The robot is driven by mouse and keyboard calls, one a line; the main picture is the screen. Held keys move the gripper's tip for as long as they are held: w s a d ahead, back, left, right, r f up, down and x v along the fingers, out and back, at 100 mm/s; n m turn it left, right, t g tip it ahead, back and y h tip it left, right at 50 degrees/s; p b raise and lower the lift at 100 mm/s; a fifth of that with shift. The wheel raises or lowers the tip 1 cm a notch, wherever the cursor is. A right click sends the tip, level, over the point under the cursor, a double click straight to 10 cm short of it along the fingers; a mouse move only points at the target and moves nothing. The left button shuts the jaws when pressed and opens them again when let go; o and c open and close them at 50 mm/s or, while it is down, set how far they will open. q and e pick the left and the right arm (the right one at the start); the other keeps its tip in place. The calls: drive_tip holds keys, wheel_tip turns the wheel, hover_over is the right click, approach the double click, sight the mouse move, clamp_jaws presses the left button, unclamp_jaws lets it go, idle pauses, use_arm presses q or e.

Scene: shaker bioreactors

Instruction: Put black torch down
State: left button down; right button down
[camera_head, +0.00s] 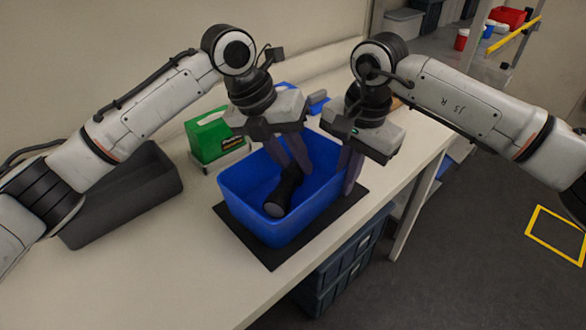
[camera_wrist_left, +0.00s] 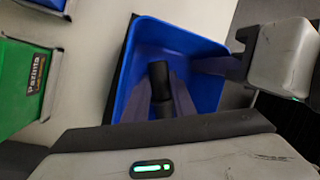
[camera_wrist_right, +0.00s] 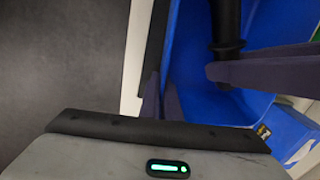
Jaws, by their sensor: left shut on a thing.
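The black torch (camera_head: 284,190) is inside the blue bin (camera_head: 240,205), tilted with its wide head low near the bin's front left part. My left gripper (camera_head: 296,168) reaches down into the bin and is shut on the torch. In the left wrist view the torch (camera_wrist_left: 158,73) sits between the fingers. Whether the torch touches the bin floor is unclear. My right gripper (camera_head: 350,172) is at the bin's right wall, its fingers close together around the rim. The right wrist view shows its fingers (camera_wrist_right: 162,92) by the wall; whether they grip it is unclear.
The bin stands on a black mat (camera_head: 268,254) on the light bench (camera_head: 200,285). A green box (camera_head: 208,138) stands behind left of the bin. A dark grey tray (camera_head: 125,200) is at the left. The bench's front edge is bare.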

use_arm(q)
drive_tip(key=shift+f, duration=1.1)
drive_tip(key=shift+f, duration=0.2)
drive_tip(key=c, duration=1.8)
unclamp_jaws()
drive_tip(key=shift+a, duration=0.1)
drive_tip(key=shift+o, duration=0.2)
drive_tip(key=v, duration=1.2)
drive_tip(key=shift+r, duration=0.2)
use_arm(e)
drive_tip(key=c, duration=1.9)
unclamp_jaws()
